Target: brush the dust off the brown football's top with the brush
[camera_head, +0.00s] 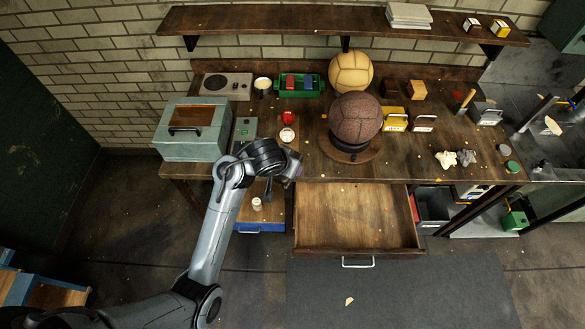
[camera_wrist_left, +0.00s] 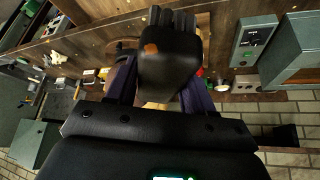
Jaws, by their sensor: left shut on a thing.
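The brown football (camera_head: 356,119) sits on a dark round stand on a wooden disc at the middle of the bench. Its surface is dark and speckled. My left gripper (camera_head: 292,166) is left of the ball and nearer the bench's front edge, apart from it. In the left wrist view the purple fingers of my left gripper (camera_wrist_left: 158,92) are shut on the brush (camera_wrist_left: 168,70). The brush has a black body with dark bristles at its far end and an orange patch. It hides most of what lies behind it. My right gripper is not in view.
A tan ball (camera_head: 350,72) stands behind the brown one. A grey-green box (camera_head: 192,128) is at the bench's left, and a green tray (camera_head: 300,84) at the back. Yellow and wooden blocks stand right of the ball. An open drawer (camera_head: 355,218) juts out in front.

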